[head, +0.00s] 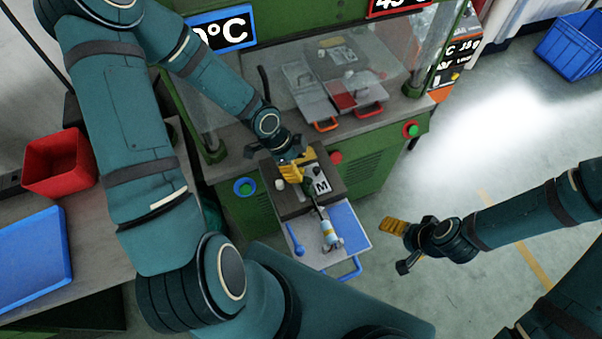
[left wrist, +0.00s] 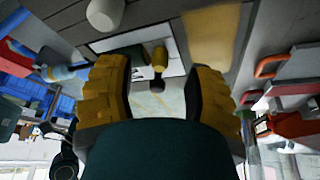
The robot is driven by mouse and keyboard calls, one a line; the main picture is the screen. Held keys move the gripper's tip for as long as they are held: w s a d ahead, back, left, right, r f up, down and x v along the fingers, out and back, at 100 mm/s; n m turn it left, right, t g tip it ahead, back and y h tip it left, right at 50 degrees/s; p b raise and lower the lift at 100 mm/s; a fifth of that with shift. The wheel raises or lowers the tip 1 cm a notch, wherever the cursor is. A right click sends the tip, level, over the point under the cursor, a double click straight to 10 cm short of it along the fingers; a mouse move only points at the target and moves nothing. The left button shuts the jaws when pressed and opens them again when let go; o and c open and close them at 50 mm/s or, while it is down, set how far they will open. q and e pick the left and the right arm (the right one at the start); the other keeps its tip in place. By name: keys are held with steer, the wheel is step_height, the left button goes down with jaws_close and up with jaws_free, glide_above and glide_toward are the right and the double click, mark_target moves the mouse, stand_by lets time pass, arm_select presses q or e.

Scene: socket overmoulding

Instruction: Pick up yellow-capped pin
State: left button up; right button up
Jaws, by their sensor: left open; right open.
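The yellow-capped pin (left wrist: 159,60) shows between my left fingers in the left wrist view, with its yellow part toward the top and a dark round end below. A gap shows on both sides of it. My left gripper (head: 295,169) is open above the dark mould block (head: 292,208) in the head view; its spread yellow fingers also show in the left wrist view (left wrist: 158,98). In the head view I cannot make out the pin clearly near the gripper. My right gripper (head: 400,246) is open and empty over the floor, right of the tray.
A plate marked M (head: 321,186) lies on the block beside a white cylinder (head: 279,184). A tray with a blue handle (head: 347,270) holds a bottle-like tool (head: 328,232) and a blue tool (head: 294,240). The green press (head: 380,160) stands behind. A red bin (head: 58,165) stands left.

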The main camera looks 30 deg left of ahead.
arm_select(q)
steer(key=shift+x, duration=1.05)
jaws_close()
